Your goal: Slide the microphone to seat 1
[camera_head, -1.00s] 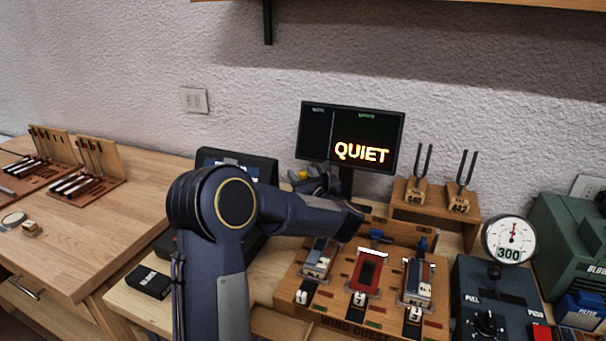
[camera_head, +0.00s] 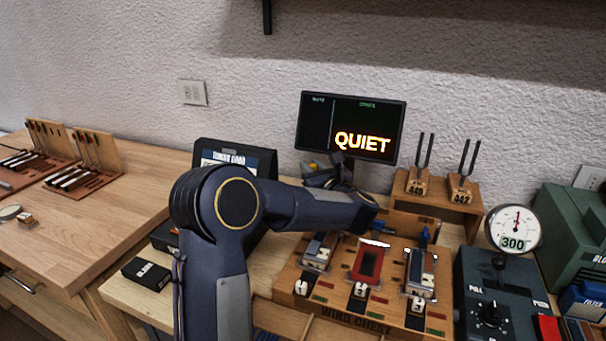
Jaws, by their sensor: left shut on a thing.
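The wind chest (camera_head: 352,320) carries a row of three seats, with label tags 1 (camera_head: 302,287), 2 (camera_head: 360,290) and 3 (camera_head: 417,304) from left to right. A red-framed block (camera_head: 368,263) is at the middle one; grey-and-white blocks are at the left (camera_head: 318,252) and right (camera_head: 420,270). My left arm reaches across behind the left seat. My left gripper (camera_head: 326,172) shows partly below the monitor, behind my forearm. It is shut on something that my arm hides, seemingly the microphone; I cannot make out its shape. My right gripper is out of view.
A monitor (camera_head: 350,128) reading QUIET stands behind. Tuning forks (camera_head: 420,165) on a wooden stand, a gauge (camera_head: 514,230) reading 300 and a dark control box (camera_head: 490,290) are at right. A black box (camera_head: 147,274) lies at left. The left bench (camera_head: 100,220) has free room.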

